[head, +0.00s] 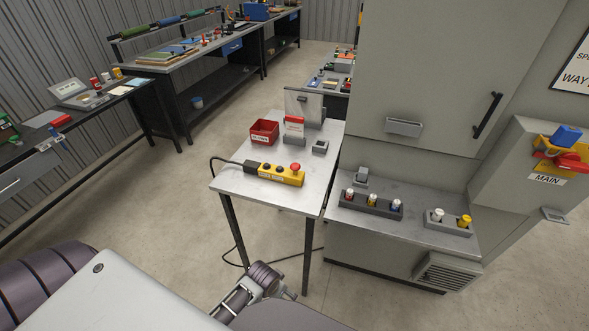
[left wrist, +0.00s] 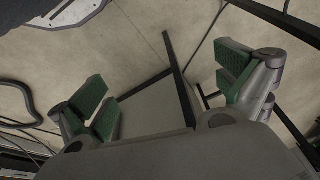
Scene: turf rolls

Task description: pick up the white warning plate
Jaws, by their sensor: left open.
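A small plate with a red upper band and a white lower part (head: 294,126) stands upright on the grey table in the head view; it looks like the warning plate, though its print is too small to read. My left gripper (left wrist: 168,92) is open and empty in the left wrist view, its green-padded fingers wide apart above floor and dark table legs. The plate does not show in that view. A part of my arm shows low in the head view, below the table's front edge, its fingers hard to make out. My right gripper is not seen.
The table (head: 228,180) also carries a red bin (head: 264,132), a yellow control pendant (head: 280,174) with a cable, and a small grey block (head: 320,147). A grey panel stands behind the plate. A cabinet (head: 420,70) with a ledge adjoins on the right. Floor is open to the left.

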